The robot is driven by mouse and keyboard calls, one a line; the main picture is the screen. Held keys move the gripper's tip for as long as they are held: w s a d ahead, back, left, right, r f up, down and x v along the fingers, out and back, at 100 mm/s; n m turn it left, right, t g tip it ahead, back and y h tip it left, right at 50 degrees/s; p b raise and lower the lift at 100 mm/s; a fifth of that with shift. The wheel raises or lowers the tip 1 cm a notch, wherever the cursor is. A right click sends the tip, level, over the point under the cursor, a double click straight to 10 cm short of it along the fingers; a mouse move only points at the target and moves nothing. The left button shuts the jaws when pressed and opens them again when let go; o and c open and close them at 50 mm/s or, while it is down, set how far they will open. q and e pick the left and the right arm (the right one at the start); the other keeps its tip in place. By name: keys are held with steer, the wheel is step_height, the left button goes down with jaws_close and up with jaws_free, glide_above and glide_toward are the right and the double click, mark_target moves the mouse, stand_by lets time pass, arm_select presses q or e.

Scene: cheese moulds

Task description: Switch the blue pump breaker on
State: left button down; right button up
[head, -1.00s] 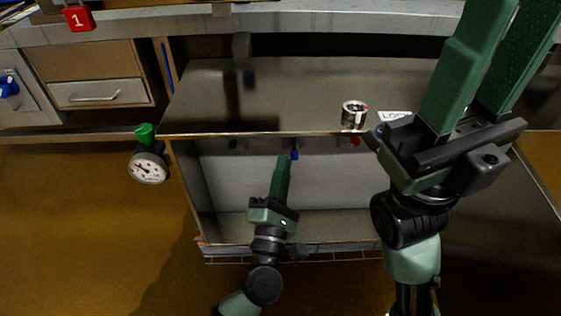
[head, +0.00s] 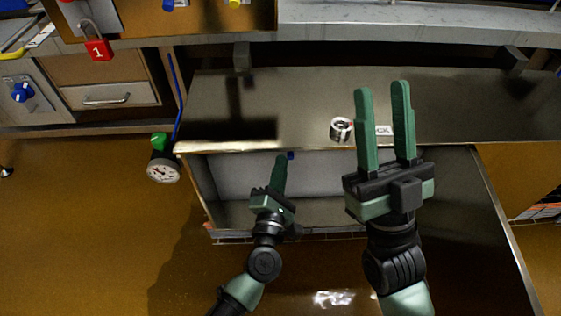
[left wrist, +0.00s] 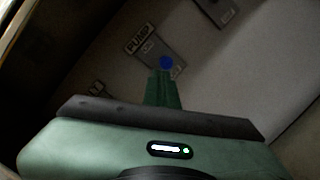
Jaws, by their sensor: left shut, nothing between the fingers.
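The blue pump breaker (left wrist: 166,62) is a round blue knob on a grey plate with a "PUMP" label (left wrist: 140,38) in the left wrist view. In the head view the blue knob (head: 290,155) shows small, under the front edge of the metal top. My left gripper (head: 282,157) is shut and empty, with its fingertips close to the knob. In the left wrist view the fingertips (left wrist: 160,76) lie just below the knob and overlap its plate; I cannot tell whether they touch. My right gripper (head: 381,87) is open and empty, over the metal top.
Other grey plates (left wrist: 217,8) sit on the same panel. A gauge (head: 163,172) with a green knob stands left of the open cabinet. A red padlock (head: 97,48) hangs upper left.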

steer(key=w+f+g+h+p, duration=0.2)
steer(key=w+f+g+p, duration=0.1)
steer(key=w+f+g, duration=0.35)
step_height(320, 180, down, 12)
steer(key=d+g+h+p, duration=0.1)
steer(key=g+h+p, duration=0.25)
steer(key=g, duration=0.35)
arm_select(q)
steer(key=shift+s+d+r+n+g+p, duration=0.15)
steer(key=shift+r+n+g+p, duration=0.15)
steer(key=shift+r+g+p, duration=1.25)
arm_select(e)
steer(key=s+d+f+g+h, duration=0.1)
steer(key=s+d+f+g, duration=0.2)
steer(key=s+f+g, duration=0.2)
steer(key=s+d+f+m+g+h, duration=0.1)
steer(key=s+f+g, duration=0.4)
steer(key=s, duration=0.5)
steer(key=shift+s+d+f+p, duration=0.2)
steer(key=shift+d+f+p, duration=0.15)
steer(key=shift+d+f, duration=0.5)
arm_select(q)
steer(key=shift+f+t, duration=0.35)
steer(key=shift+f, duration=0.1)
arm_select(e)
steer(key=shift+r, duration=0.1)
